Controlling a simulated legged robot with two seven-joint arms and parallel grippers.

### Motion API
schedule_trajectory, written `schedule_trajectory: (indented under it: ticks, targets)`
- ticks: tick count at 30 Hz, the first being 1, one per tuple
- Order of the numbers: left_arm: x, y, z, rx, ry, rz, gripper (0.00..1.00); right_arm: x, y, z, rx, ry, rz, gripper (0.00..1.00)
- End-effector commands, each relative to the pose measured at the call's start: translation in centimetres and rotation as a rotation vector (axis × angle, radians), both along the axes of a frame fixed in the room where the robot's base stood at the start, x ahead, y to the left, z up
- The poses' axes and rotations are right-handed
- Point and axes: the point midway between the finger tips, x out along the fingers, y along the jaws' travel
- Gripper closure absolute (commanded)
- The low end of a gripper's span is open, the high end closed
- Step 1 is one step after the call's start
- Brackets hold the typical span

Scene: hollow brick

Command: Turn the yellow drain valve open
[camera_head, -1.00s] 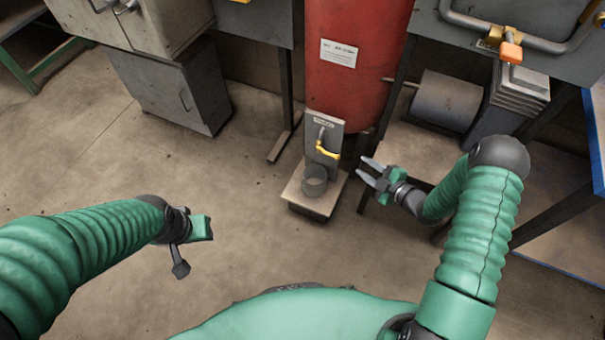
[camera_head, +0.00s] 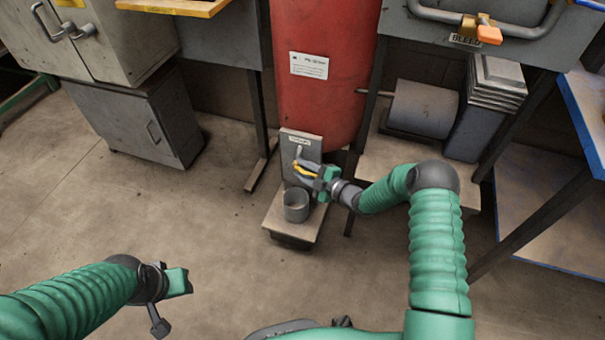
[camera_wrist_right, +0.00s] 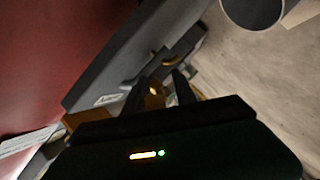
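The yellow drain valve handle (camera_head: 297,172) is on a grey upright plate (camera_head: 300,148) in front of the red tank, partly hidden by my right gripper. My right gripper (camera_head: 305,170) reaches it from the right. In the right wrist view the two dark fingers (camera_wrist_right: 160,92) stand apart, with part of the yellow handle (camera_wrist_right: 153,100) between them; whether they touch it I cannot tell. My left gripper (camera_head: 168,290) is at the lower left, away from the valve; its fingers do not show clearly.
A grey cup (camera_head: 296,205) stands on a small platform (camera_head: 285,222) just below the valve. The red tank (camera_head: 325,90) rises behind. A grey cabinet (camera_head: 135,125) is left, a dark table leg (camera_head: 535,220) right. The floor at left is clear.

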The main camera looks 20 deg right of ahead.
Motion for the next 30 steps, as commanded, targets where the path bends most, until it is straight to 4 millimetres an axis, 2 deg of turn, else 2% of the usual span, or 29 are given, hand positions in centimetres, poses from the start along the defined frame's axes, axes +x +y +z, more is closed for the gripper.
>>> schedule_trajectory:
  ticks: [8,16,30]
  targets:
    - [0.00,0.00,-0.10,0.000,0.000,0.000,0.64,0.30,0.19,-0.04,-0.001,0.001,0.000,0.68]
    - [0.01,0.00,-0.10,0.000,0.000,0.000,0.64,0.27,0.20,-0.09,0.000,0.002,0.000,1.00]
    - [0.01,0.00,-0.12,0.000,0.000,0.000,0.64,0.16,0.24,-0.24,0.000,0.005,0.001,1.00]
